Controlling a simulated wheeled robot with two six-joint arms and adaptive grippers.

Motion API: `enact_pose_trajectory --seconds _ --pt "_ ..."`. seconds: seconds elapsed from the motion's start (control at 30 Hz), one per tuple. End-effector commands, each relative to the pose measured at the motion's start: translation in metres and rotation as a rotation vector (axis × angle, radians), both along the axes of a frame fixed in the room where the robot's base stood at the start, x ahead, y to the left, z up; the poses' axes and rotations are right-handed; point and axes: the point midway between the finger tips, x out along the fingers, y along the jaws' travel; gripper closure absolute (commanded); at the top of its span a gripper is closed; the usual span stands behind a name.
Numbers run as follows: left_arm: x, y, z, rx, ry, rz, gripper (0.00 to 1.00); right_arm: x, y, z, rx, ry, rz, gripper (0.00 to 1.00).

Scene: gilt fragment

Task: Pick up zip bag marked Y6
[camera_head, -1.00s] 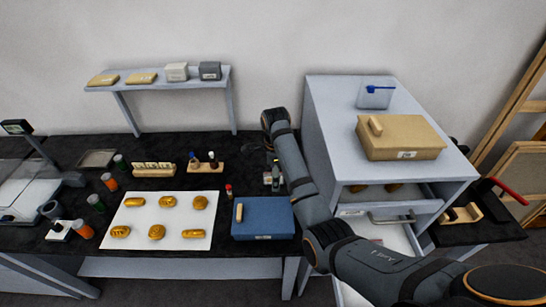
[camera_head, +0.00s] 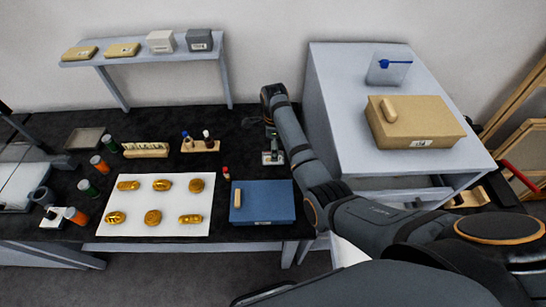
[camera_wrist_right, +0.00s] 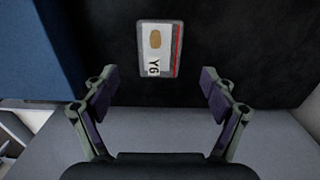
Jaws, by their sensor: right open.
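The zip bag marked Y6 (camera_wrist_right: 160,48) lies flat on the black bench top in the right wrist view. It has a clear front with a white label, a tan oval piece inside and a red line along one edge. My right gripper (camera_wrist_right: 160,88) is open and empty, with the bag just beyond the gap between its fingertips. In the head view the right arm reaches over the bench, and the gripper (camera_head: 270,136) is small and partly hidden there. A small pale patch beside it looks like the bag (camera_head: 273,158). My left gripper is out of view.
A blue box (camera_head: 262,213) stands close by the bag; it also fills the left of the wrist view (camera_wrist_right: 35,50). A grey cabinet (camera_head: 340,130) with a tan box (camera_head: 415,135) stands to the right. A white mat (camera_head: 155,226) holds several gold pieces.

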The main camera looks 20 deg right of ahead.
Motion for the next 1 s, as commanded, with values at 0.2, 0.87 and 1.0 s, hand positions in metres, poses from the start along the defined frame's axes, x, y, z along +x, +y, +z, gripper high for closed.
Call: enact_pose_trajectory --seconds 0.2,0.87,1.0 --pt "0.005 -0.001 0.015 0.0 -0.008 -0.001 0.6 0.0 0.003 -0.027 -0.001 0.005 0.0 0.15" --pt "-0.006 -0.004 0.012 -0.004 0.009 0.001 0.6 0.001 0.003 -0.051 0.0 0.0 0.0 0.52" --pt "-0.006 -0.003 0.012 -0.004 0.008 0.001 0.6 0.001 0.003 -0.051 0.0 0.0 0.0 0.64"
